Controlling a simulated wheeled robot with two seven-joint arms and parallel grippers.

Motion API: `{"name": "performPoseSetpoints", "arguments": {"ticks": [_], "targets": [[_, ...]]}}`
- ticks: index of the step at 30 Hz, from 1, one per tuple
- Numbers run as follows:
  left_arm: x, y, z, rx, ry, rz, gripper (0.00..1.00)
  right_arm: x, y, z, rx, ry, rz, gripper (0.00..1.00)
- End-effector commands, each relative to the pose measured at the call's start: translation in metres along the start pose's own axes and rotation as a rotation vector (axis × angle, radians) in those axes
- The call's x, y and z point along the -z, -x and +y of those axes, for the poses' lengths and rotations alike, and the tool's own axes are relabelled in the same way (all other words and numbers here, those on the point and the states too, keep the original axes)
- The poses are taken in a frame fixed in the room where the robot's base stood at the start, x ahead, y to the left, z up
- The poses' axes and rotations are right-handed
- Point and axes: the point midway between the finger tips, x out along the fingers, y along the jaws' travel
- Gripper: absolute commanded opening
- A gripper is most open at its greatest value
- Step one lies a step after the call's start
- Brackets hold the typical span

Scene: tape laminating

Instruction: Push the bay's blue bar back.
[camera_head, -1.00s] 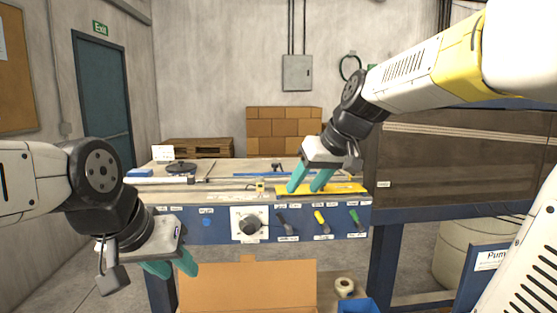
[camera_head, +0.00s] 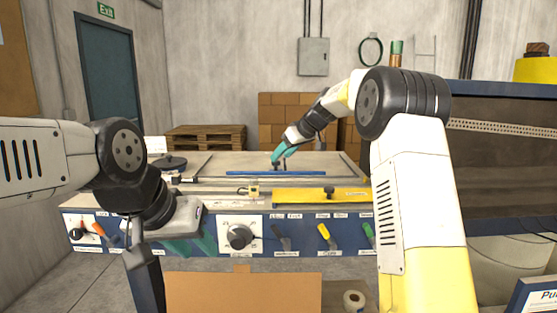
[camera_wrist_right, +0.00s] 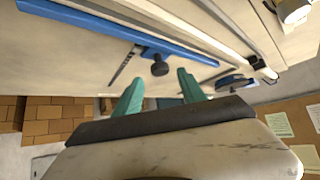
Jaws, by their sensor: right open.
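The blue bar (camera_head: 262,173) lies across the pale bed of the bench in the head view. It runs diagonally across the top of the right wrist view (camera_wrist_right: 100,27). A black knob (camera_wrist_right: 160,69) stands on a short bracket at the bar's middle. My right gripper (camera_head: 279,159) is open at the knob. In the wrist view its teal fingertips (camera_wrist_right: 158,85) lie either side of the knob, with a gap around it. Whether a finger touches the bar cannot be told. My left gripper (camera_head: 191,245) is open and empty, in front of the control panel.
The blue front panel (camera_head: 270,234) carries a dial and several coloured levers. An open cardboard box (camera_head: 243,292) stands below. A dark reel (camera_head: 170,162) sits at the bed's left.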

Motion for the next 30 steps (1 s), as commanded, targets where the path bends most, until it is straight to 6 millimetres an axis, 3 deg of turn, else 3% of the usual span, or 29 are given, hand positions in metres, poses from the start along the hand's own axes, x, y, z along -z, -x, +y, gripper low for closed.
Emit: {"name": "performPoseSetpoints", "arguments": {"ticks": [6, 17, 24, 30], "targets": [[0.000, 0.000, 0.000, 0.000, 0.000, 0.000, 0.36, 0.000, -0.028, 0.000, -0.001, 0.001, -0.001, 0.48], [0.000, 0.000, 0.000, 0.000, 0.000, 0.000, 0.36, 0.000, -0.035, 0.000, -0.001, 0.000, 0.000, 0.48], [0.000, 0.000, 0.000, 0.000, 0.000, 0.000, 0.36, 0.000, -0.035, 0.000, -0.001, 0.000, 0.000, 0.03], [0.000, 0.000, 0.000, 0.000, 0.000, 0.000, 0.36, 0.000, -0.034, 0.000, -0.001, -0.001, 0.000, 0.00]]}}
